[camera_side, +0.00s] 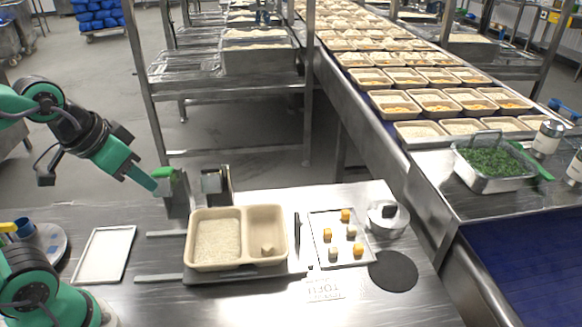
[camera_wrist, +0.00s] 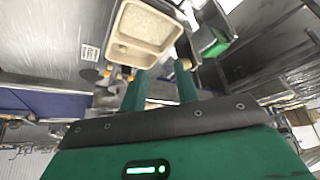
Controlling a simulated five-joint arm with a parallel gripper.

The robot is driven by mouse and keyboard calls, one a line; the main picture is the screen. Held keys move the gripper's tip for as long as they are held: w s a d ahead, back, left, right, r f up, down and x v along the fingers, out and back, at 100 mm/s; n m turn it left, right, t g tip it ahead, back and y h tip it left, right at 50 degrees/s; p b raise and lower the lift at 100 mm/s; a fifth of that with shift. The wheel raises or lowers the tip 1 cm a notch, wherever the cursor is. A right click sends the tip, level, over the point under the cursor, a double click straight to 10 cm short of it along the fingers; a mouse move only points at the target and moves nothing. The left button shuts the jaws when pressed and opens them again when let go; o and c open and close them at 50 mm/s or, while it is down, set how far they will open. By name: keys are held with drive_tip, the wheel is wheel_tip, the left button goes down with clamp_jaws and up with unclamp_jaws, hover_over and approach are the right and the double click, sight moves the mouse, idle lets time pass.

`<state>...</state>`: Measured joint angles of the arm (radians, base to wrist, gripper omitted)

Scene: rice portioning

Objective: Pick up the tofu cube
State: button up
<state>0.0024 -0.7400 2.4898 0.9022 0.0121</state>
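My gripper (camera_side: 152,184) is in the air at the left in the side view, with its tip close to a green-topped metal stand. In the wrist view my gripper (camera_wrist: 160,80) has its two green fingers apart, with nothing seen between them. Pale cubes that look like tofu (camera_side: 351,231) lie with orange cubes (camera_side: 345,215) on a small tray (camera_side: 314,220), far to the right of my gripper. Another pale cube (camera_side: 267,248) sits in the right compartment of the beige container (camera_side: 243,222); rice (camera_side: 217,240) fills the left one. The container also shows in the wrist view (camera_wrist: 112,30).
The green-topped metal stand (camera_side: 175,195) and a second upright (camera_side: 216,185) stand behind the container. A white tray (camera_side: 103,254) lies at the left. A round metal pot (camera_side: 386,226) and a black disc (camera_side: 392,271) are right of the cube tray.

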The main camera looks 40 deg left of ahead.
drive_tip(key=w+d+r+m+g, duration=0.1)
drive_tip(key=w+d+r+m, duration=0.1)
drive_tip(key=w+m, duration=0.3)
drive_tip(key=w+d+r+m+g, duration=0.1)
drive_tip(key=w+d+r+m, duration=0.1)
drive_tip(key=w, duration=0.5)
drive_tip(key=m+g, duration=0.4)
drive_tip(key=m, duration=1.5)
hover_over(352, 228)
wheel_tip(352, 228, down, 19)
drive_tip(key=shift+a+f, duration=0.1)
drive_tip(key=shift+f, duration=0.1)
drive_tip(key=shift+w+d+f+m, duration=0.15)
drive_tip(key=shift+d+f+m, duration=0.15)
drive_tip(key=shift+f+m, duration=0.15)
drive_tip(key=shift+f, duration=1.3)
drive_tip(key=shift+a+f, duration=0.2)
drive_tip(key=shift+f, duration=2.4)
